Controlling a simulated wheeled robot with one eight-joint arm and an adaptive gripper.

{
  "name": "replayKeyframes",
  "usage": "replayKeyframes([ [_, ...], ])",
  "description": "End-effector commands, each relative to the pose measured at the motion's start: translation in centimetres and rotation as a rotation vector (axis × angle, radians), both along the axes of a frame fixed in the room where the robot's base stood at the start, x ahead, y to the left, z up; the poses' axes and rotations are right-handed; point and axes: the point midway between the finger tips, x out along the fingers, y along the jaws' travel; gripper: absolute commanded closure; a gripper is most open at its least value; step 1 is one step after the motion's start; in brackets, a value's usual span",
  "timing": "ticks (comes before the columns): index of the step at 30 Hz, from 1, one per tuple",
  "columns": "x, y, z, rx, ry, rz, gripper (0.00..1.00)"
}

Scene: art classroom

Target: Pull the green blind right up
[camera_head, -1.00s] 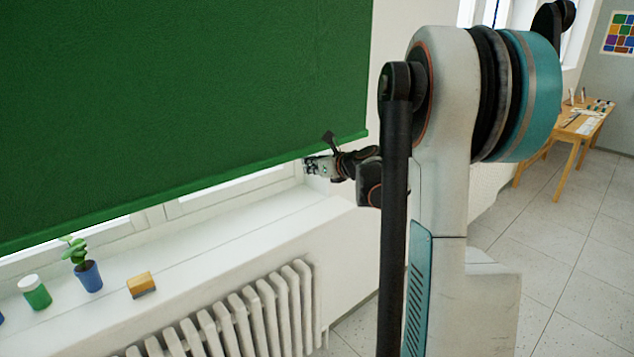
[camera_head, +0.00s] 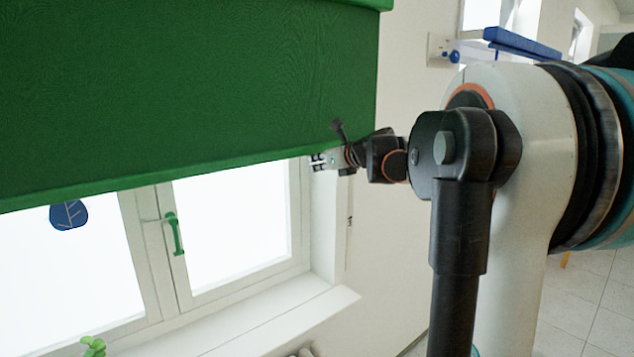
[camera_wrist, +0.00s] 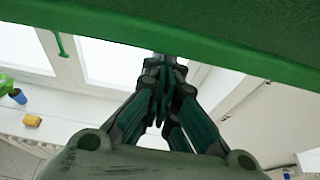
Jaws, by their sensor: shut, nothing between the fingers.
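The green blind (camera_head: 190,100) hangs over the upper part of the window, with the lower panes uncovered below its bottom bar. In the wrist view the blind's bottom bar (camera_wrist: 200,42) runs across the top of the picture. My gripper (camera_head: 318,161) is at the right end of this bar, at about its height. In the wrist view my gripper (camera_wrist: 160,62) is shut with its fingers together, their tips at the bar's lower edge. I cannot tell whether they touch it.
A window with a green handle (camera_head: 175,234) is behind the blind. A blue leaf shape (camera_head: 68,214) is on the left pane. A plant (camera_head: 93,346) stands on the sill (camera_head: 270,325). The wrist view shows a yellow sponge (camera_wrist: 32,120) and a blue pot (camera_wrist: 18,96).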

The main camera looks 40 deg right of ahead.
Motion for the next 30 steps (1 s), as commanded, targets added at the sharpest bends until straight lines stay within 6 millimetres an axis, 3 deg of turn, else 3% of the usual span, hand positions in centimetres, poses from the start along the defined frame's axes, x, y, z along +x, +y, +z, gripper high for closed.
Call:
replayKeyframes([
  [1, 0.0, 0.0, 2.8, 0.001, -0.001, 0.0, 1.0],
  [18, 0.0, 0.0, 23.2, 0.001, -0.001, 0.0, 1.0],
  [24, 0.0, 0.0, 29.7, 0.001, -0.001, 0.0, 1.0],
  [30, 0.0, 0.0, 34.6, 0.001, -0.001, 0.0, 1.0],
])
